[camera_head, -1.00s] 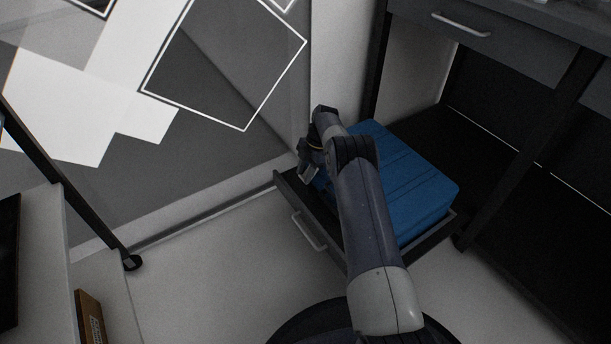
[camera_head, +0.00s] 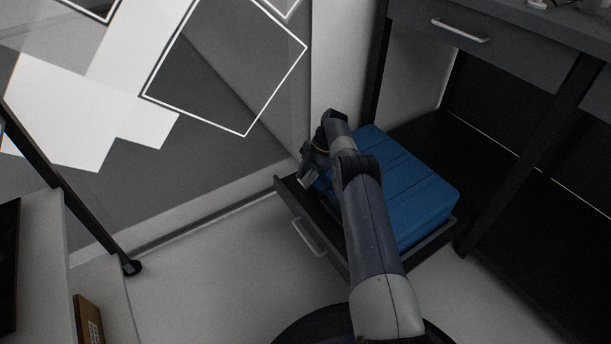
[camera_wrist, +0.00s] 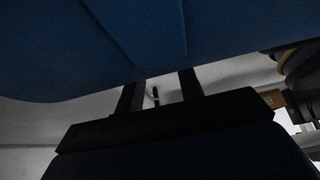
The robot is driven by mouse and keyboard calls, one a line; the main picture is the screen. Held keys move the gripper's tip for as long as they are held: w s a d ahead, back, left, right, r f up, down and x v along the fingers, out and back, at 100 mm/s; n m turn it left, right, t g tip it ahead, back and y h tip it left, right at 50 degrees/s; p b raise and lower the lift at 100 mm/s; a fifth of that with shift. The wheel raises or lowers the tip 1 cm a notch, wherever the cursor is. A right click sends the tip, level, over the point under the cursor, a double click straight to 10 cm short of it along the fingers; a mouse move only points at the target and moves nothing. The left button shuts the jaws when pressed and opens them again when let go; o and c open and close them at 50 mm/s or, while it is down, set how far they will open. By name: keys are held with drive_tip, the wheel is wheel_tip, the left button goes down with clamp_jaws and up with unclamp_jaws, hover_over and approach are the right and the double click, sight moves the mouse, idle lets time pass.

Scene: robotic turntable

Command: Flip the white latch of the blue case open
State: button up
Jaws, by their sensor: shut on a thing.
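The blue case (camera_head: 410,190) lies in the pulled-out drawer (camera_head: 342,250), partly hidden behind my arm. Its blue surface (camera_wrist: 215,30) fills the top of the wrist view. My gripper (camera_head: 306,183) is at the case's left end, low beside it. In the wrist view my gripper (camera_wrist: 160,80) has its two dark fingers a little apart, with their tips against or just under the case's edge. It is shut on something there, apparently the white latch. The latch itself does not show in either view, hidden by the case edge and my gripper.
The drawer's front with its metal handle (camera_head: 308,236) faces the open floor (camera_head: 200,280). A wall panel (camera_head: 230,150) stands close left of my gripper. A dark desk (camera_head: 540,45) with a leg (camera_head: 525,150) is behind and right. A white cabinet (camera_head: 40,270) is at left.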

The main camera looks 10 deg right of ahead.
drive_tip(key=o, duration=1)
wheel_tip(320, 180, up, 10)
drive_tip(key=p, duration=0.4)
